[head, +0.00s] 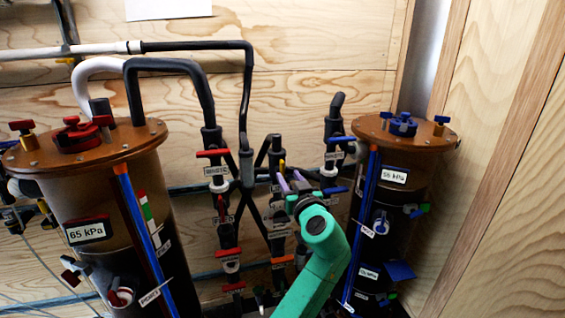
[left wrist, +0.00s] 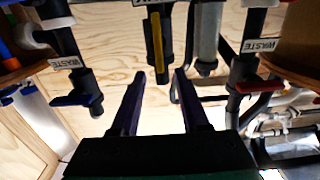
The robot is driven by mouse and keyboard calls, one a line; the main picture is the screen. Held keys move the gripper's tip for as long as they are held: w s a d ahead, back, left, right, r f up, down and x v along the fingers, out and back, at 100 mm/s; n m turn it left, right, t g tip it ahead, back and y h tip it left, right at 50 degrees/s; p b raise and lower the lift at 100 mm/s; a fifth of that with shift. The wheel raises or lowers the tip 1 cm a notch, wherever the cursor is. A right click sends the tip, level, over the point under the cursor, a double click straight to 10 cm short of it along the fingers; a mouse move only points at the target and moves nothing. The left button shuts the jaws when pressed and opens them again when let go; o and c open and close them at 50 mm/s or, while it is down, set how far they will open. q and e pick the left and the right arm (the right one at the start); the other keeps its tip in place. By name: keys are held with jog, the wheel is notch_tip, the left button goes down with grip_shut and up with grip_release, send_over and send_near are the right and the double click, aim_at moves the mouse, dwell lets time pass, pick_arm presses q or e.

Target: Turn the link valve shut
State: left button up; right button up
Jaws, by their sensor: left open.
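A yellow valve handle (head: 282,167) shows on the middle pipework between the two tanks. I take it for the link valve, but its label is not readable. In the left wrist view the yellow handle (left wrist: 159,44) stands lengthwise along a dark vertical pipe. My left gripper (head: 291,181) is close in front of this pipework, with its purple fingers apart. In the left wrist view the open fingertips (left wrist: 159,74) lie on either side of the handle's line, with nothing visible held between them. Whether they touch the handle cannot be told. My right gripper is not in view.
A large brown-lidded tank (head: 90,190) stands at left and a smaller one (head: 400,180) at right. A red-handled valve (head: 212,153) and a blue-handled valve (head: 335,190) flank the middle pipes. Wooden walls (head: 310,40) close the back and right.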

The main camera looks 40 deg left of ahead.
aim_at(283, 168)
pick_arm(q)
jog(key=p+x, duration=0.1)
jog(key=x, duration=0.6)
jog(key=shift+p, duration=0.3)
jog(key=shift+a+f, duration=0.1)
jog(key=shift+a, duration=0.05)
grip_shut()
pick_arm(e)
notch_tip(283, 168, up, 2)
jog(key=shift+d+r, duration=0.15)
pick_arm(q)
jog(key=shift+w, duration=0.1)
jog(key=f+m, duration=0.1)
jog(key=m, duration=0.5)
jog(key=w+d+m, duration=0.1)
jog(key=m, duration=0.5)
jog(key=w+f+m, duration=0.1)
jog(key=m, duration=0.5)
jog(key=shift+d+f, duration=0.3)
jog(key=shift+f, duration=0.05)
